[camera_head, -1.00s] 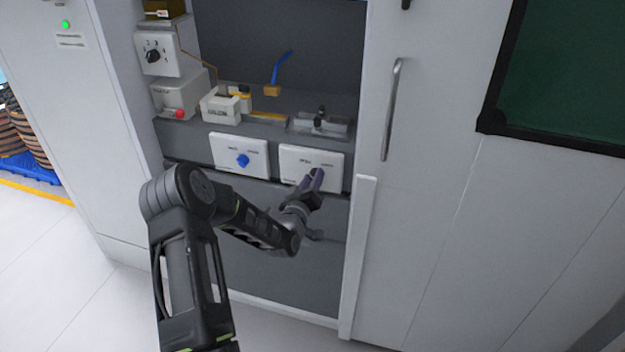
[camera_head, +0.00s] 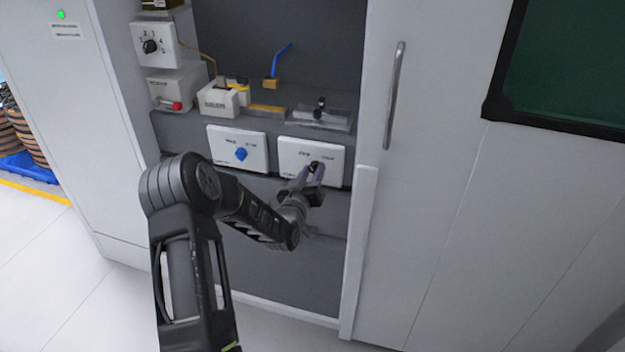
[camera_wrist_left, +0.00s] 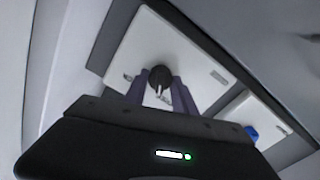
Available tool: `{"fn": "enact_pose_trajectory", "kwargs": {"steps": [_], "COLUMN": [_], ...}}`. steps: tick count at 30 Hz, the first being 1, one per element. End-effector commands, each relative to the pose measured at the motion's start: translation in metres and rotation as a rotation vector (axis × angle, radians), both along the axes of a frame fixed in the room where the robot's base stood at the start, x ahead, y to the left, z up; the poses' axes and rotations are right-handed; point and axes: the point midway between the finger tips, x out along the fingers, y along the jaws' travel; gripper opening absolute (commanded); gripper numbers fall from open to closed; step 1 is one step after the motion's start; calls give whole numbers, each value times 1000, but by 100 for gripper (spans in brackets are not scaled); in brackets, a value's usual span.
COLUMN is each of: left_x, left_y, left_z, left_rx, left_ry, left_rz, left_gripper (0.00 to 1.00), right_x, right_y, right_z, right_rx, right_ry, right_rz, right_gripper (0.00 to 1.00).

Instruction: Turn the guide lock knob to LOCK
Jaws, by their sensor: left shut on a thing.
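A black knob (camera_head: 314,168) sits on the right-hand white plate (camera_head: 333,178) at the front of the recessed station. My left gripper (camera_head: 309,172) reaches up to it from below and is shut on the knob. In the left wrist view, the black knob (camera_wrist_left: 160,76) shows between the two purplish fingers of my left gripper (camera_wrist_left: 160,84), against the white plate (camera_wrist_left: 184,55). The small print on the plate is too blurred to read, and the fingers partly cover the knob. My right gripper is out of view.
A second white plate with a blue knob (camera_head: 241,154) is just left; that knob also shows in the wrist view (camera_wrist_left: 251,133). A selector box (camera_head: 150,46), a red button (camera_head: 177,105) and a metal fixture (camera_head: 320,115) stand above. A white door with a handle (camera_head: 393,95) bounds the right.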

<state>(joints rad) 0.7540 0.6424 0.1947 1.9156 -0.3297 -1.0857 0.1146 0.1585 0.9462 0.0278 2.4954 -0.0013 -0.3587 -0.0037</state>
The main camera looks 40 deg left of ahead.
Motion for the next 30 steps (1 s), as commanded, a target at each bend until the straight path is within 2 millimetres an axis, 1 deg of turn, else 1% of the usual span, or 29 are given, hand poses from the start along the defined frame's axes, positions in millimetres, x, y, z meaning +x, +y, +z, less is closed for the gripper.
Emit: {"fn": "enact_pose_trajectory", "kwargs": {"steps": [1,12,21,30], "left_x": [1,1,0,1], "left_y": [-1,-1,-2,-2], "left_z": [-6,-6,-6,-6], "left_rx": [40,371,639,904], "left_ry": [11,125,221,315], "left_rz": [-1,0,0,-1], "left_gripper": [0,0,0,0], "right_x": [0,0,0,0], "right_y": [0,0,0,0], "right_z": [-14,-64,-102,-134], "right_rx": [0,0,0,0], "right_ry": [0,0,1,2], "right_rz": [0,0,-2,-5], "right_gripper": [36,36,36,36]}}
